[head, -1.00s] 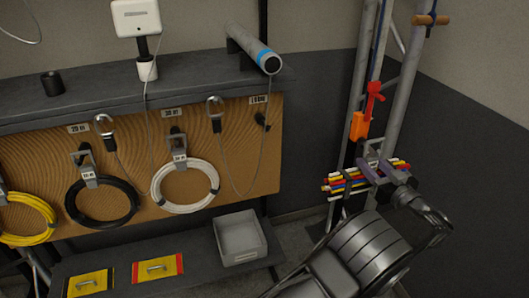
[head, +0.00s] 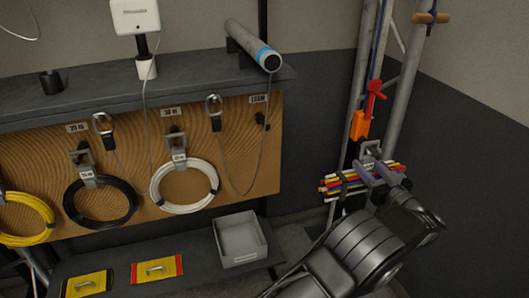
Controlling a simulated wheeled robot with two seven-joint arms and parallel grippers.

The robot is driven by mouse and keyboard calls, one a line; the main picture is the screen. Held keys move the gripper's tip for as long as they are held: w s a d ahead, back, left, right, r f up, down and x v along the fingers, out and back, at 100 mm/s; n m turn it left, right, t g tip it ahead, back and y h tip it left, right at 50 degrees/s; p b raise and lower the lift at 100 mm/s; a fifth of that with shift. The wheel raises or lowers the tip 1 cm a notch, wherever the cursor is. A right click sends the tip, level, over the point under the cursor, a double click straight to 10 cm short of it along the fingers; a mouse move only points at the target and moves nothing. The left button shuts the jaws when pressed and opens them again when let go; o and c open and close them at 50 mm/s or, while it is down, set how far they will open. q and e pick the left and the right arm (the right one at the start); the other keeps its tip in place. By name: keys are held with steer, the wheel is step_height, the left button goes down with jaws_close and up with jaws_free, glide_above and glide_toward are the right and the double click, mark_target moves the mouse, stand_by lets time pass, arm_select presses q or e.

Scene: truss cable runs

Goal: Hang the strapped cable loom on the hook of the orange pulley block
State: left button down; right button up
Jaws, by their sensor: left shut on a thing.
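The cable loom (head: 336,188), a bundle of red, yellow, blue and white cables, lies roughly level at the right of the head view. My left gripper (head: 373,174) is shut on it near its middle, and its fingers hide part of the bundle. The orange pulley block (head: 360,125) hangs just above the loom, with a red part (head: 375,97) over it. A grey metal piece (head: 370,149) shows between block and loom. I cannot tell whether it is the hook or the loom's strap fitting, nor whether the two are engaged. My right gripper is out of view.
The truss uprights (head: 394,98) stand right behind the block. At left, a board (head: 250,178) holds black (head: 77,212) and white (head: 160,197) cable coils. A grey bin (head: 238,240) sits on the low shelf. Open floor shows between shelf and truss.

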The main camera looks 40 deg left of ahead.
arm_select(q)
steer(key=shift+r, duration=0.2)
steer(key=c, duration=1)
jaws_free()
steer(key=shift+o, duration=1)
steer(key=shift+f, duration=0.1)
steer(key=shift+s+f, duration=0.1)
steer(key=shift+f, duration=0.15)
steer(key=v, duration=0.7)
steer(key=shift+s+d+r+b, duration=0.2)
steer(key=shift+d+b, duration=0.15)
steer(key=shift+b, duration=0.05)
